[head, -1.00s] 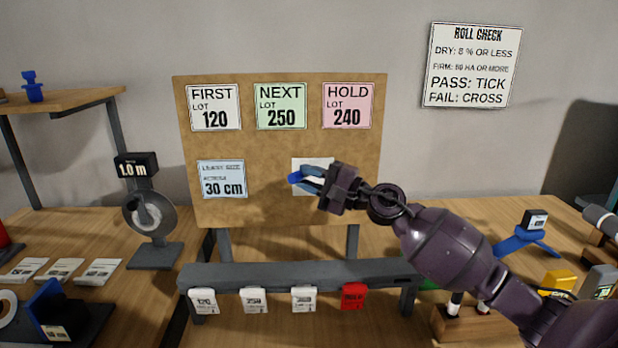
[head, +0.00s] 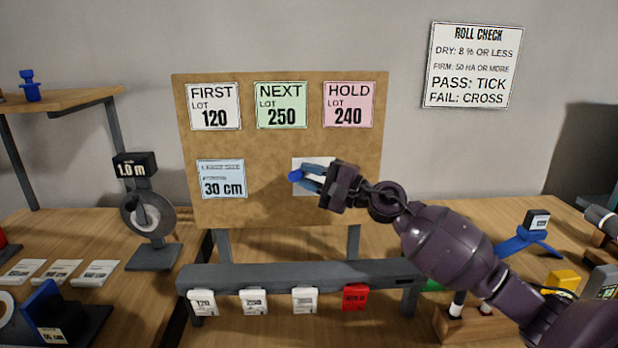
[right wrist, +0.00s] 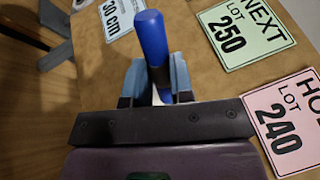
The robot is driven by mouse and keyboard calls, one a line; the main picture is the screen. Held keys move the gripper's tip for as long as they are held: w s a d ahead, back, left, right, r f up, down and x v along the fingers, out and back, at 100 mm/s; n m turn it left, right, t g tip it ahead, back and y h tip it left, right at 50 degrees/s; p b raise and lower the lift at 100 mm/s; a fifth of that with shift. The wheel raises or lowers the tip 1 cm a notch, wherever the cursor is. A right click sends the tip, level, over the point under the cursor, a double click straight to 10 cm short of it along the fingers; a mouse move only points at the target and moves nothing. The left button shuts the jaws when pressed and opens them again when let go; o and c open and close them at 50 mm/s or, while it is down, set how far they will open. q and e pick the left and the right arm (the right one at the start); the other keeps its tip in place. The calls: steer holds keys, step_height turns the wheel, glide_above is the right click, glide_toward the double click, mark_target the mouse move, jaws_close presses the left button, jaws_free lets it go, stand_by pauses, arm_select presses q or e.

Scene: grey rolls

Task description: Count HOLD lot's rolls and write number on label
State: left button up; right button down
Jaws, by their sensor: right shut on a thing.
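A brown board carries the pink HOLD LOT 240 card (head: 348,105) at its upper right. A white label (head: 303,163) is on the board's lower row, mostly hidden behind my right gripper (head: 311,178). The right gripper is shut on a blue pen-like cylinder (head: 296,176) in front of that label; whether it touches the board I cannot tell. In the right wrist view the blue cylinder (right wrist: 152,45) stands between the fingers, with the HOLD card (right wrist: 285,122) at the right. Any writing on the label is hidden. My left gripper is out of view.
The board also has FIRST LOT 120 (head: 214,106), NEXT LOT 250 (head: 281,105) and 30 cm (head: 222,179) cards. Below, a grey rail (head: 290,277) bears white tags and a red tag (head: 355,297). A 1.0 m gauge (head: 150,215) stands left. A ROLL CHECK sign (head: 472,65) hangs right.

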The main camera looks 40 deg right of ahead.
arm_select(q)
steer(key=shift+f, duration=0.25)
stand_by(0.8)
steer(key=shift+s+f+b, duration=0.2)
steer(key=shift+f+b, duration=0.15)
steer(key=shift+b, duration=0.05)
arm_select(e)
steer(key=shift+w+d, duration=0.15)
steer(key=shift+w, duration=0.1)
stand_by(1.0)
arm_select(q)
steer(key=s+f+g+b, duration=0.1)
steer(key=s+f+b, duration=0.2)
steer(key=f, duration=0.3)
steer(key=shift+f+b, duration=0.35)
steer(key=shift+b, duration=0.35)
arm_select(e)
steer(key=shift+f, duration=2.05)
stand_by(2.0)
